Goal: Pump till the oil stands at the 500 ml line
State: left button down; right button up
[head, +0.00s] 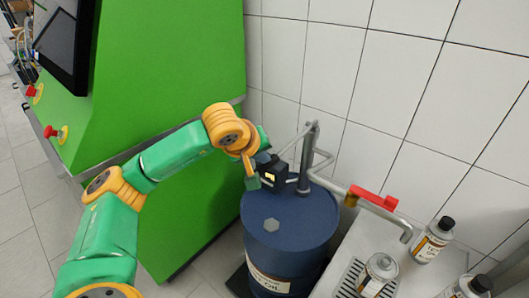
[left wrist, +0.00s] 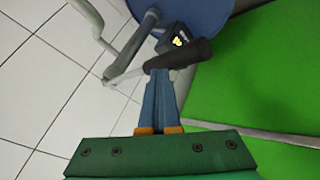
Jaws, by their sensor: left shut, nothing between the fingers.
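A blue drum (head: 310,222) stands by the tiled wall with a grey hand pump (head: 312,160) on top. The pump's lever ends in a dark grip (left wrist: 188,56), seen in the left wrist view. A black box with a lit yellow display (head: 274,174) sits by the pump. My left gripper (left wrist: 160,74) is shut and empty, its fingertips close to the dark grip; I cannot tell whether they touch. In the head view my left gripper (head: 253,181) is beside the black box. The outlet pipe has a red valve handle (head: 374,198). No oil level or 500 ml line is readable.
A green cabinet (head: 185,75) with red buttons fills the left. White tiled wall is behind the pump.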

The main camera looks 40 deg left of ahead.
aim_at(262, 168)
pick_arm(q)
jog(key=shift+s+f+b, duration=0.15)
jog(key=shift+f+b, duration=1.05)
jog(key=shift+f, duration=0.15)
jog(key=shift+s+f+b, duration=0.15)
jog(key=shift+f+b, duration=1.05)
jog(key=shift+f, duration=0.1)
dwell(1.7)
dwell(0.5)
jog(key=shift+r+p, duration=0.95)
jog(key=shift+r, duration=0.15)
jog(key=shift+w+r+p, duration=0.2)
jog(key=shift+r+p, duration=1.1)
jog(key=shift+r, duration=0.05)
jog(key=shift+w+r+p, duration=0.15)
jog(key=shift+r+p, duration=1.1)
jog(key=shift+r, duration=0.05)
jog(key=shift+w+r+p, duration=0.2)
jog(key=shift+r+p, duration=1.1)
jog(key=shift+r, duration=0.05)
jog(key=shift+r, duration=0.1)
jog(key=r+p, duration=0.4)
jog(key=shift+w+r+p, duration=0.25)
jog(key=shift+r+p, duration=0.1)
jog(key=shift+r, duration=0.05)
